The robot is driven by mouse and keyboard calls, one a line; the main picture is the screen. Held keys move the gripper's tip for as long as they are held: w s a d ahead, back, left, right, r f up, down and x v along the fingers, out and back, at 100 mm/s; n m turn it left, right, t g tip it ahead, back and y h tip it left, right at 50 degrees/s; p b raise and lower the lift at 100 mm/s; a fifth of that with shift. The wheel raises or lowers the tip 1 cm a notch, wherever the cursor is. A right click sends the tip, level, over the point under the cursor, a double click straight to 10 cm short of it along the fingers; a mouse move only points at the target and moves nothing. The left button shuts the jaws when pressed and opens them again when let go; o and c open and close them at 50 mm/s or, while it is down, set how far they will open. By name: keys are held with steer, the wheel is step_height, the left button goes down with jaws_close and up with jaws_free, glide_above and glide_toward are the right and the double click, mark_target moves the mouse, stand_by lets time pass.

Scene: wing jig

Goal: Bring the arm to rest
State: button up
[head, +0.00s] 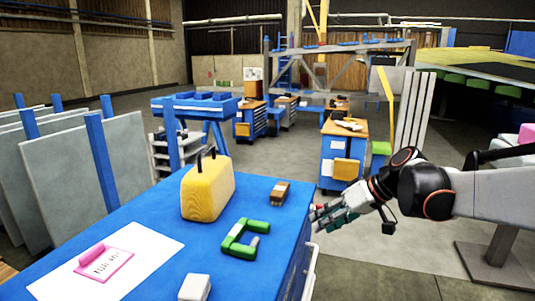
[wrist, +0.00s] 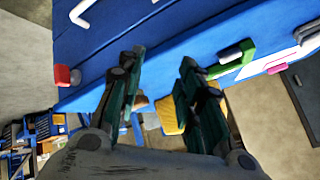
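My arm reaches in from the right in the head view. My gripper (head: 322,219) hangs just off the right edge of the blue-topped workbench (head: 150,215). In the wrist view the two dark green fingers of my gripper (wrist: 160,64) stand well apart, and nothing is held between them. Blue surface shows beyond the fingertips. A yellow thing (wrist: 170,116) shows behind the fingers, partly hidden by them.
On the bench stand a yellow case (head: 208,190), a green C-shaped clamp (head: 240,248), a small brown block (head: 280,193), a white block (head: 194,288) and a pink tag (head: 103,264) on white paper. Grey panels (head: 65,170) stand left. Open floor (head: 375,265) lies right of the bench.

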steer(key=s+d+f+m+t+h, duration=0.1)
steer(key=s+h, duration=0.3)
steer(key=s, duration=0.8)
steer(key=s+d+f+m+t+h, duration=0.2)
steer(key=s+d+f+m+h, duration=0.1)
steer(key=s, duration=1)
steer(key=shift+f+m+h, duration=0.3)
steer(key=shift+m+h, duration=0.1)
steer(key=shift+m, duration=0.2)
